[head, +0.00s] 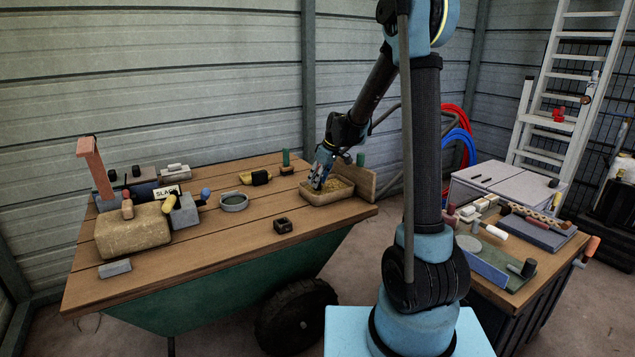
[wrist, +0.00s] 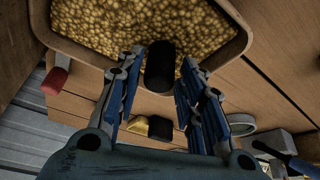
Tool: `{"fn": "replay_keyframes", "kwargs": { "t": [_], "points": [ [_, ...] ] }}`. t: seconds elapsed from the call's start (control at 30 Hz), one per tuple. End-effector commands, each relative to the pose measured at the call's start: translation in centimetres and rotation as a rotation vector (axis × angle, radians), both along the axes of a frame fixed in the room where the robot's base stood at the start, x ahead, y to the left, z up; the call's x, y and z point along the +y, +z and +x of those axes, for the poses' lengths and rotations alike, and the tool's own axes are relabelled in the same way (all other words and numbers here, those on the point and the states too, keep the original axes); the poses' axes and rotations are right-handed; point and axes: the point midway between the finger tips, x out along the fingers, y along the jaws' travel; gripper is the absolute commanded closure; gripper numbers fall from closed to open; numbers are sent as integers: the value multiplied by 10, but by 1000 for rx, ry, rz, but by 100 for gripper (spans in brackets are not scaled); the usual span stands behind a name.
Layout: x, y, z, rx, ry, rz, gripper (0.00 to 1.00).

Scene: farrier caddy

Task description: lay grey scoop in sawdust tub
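The sawdust tub (head: 322,200) is a tan, open box at the right end of the wooden bench top. Its rim (wrist: 85,55) and yellow grainy fill (wrist: 100,20) cross the top of the wrist view. My gripper (head: 318,182) is at the tub, pointing down. In the wrist view my gripper (wrist: 162,62) is open, with its blue fingers apart. A black rounded handle (wrist: 160,66) lies between the fingertips, over the tub's edge, with gaps showing on both sides. It may be the scoop's handle; no grey scoop body is clearly visible.
A yellow-and-black item (head: 257,177), a round grey dish (head: 233,202) and a small dark block (head: 283,225) stand left of the tub. A large tan block (head: 132,230) is farther left. A second cluttered bench (head: 520,285) is at right.

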Motion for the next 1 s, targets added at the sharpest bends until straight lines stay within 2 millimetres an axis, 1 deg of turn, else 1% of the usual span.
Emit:
{"fn": "replay_keyframes", "kwargs": {
  "t": [1.0],
  "points": [
    [-11,22,-1,0,0,0,65]
  ]
}}
